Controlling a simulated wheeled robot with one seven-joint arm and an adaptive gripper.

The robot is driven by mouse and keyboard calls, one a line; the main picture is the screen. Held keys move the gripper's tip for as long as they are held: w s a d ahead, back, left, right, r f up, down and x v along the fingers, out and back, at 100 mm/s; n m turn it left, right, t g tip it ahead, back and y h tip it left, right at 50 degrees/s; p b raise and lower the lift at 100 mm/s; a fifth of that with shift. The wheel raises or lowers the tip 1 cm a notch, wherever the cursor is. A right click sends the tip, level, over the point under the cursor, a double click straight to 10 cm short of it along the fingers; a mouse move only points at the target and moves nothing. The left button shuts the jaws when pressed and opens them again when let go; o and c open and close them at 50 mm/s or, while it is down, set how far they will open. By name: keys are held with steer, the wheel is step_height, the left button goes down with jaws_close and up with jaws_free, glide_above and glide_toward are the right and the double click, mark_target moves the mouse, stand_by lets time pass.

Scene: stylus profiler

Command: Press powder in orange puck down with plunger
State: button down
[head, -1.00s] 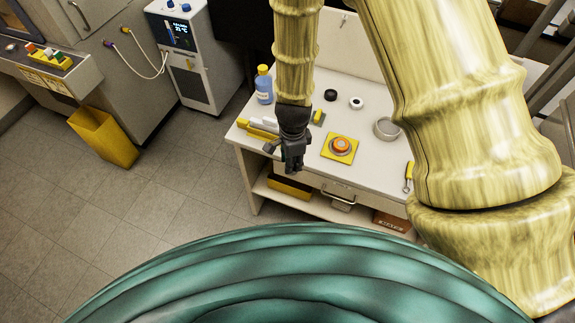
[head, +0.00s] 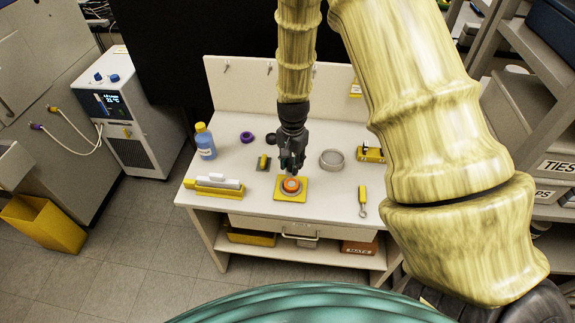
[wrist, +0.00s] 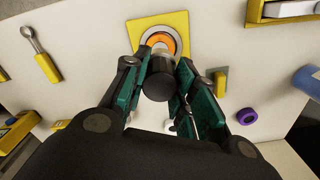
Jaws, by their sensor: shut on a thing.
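The orange puck (head: 291,184) sits in a pale ring on a square yellow plate (head: 285,197) on the white table. It also shows in the wrist view (wrist: 162,42), partly hidden by the plunger. My gripper (head: 289,168) is over the puck, pointing down. In the wrist view its green-padded fingers (wrist: 160,66) are shut around the plunger (wrist: 158,84), a dark cylinder with a paler lower part. The plunger's lower end overlaps the puck in that view. I cannot tell whether it touches the powder, which I cannot make out.
A grey ring (head: 332,160) and a yellow-handled tool (head: 362,198) lie right of the plate. A blue bottle (head: 205,142), a purple ring (head: 246,137) and a yellow holder with white bars (head: 214,187) are to the left. The table's front is clear beside the plate.

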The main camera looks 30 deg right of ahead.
stand_by(0.3)
steer(key=shift+f+b, duration=1.1)
steer(key=shift+f, duration=1.5)
steer(key=shift+s+f, duration=0.15)
steer(key=shift+f, duration=0.35)
stand_by(1.2)
steer(key=shift+r+p, duration=0.6)
steer(key=shift+r, duration=0.05)
steer(key=shift+r+p, duration=1.95)
steer(key=shift+r, duration=0.95)
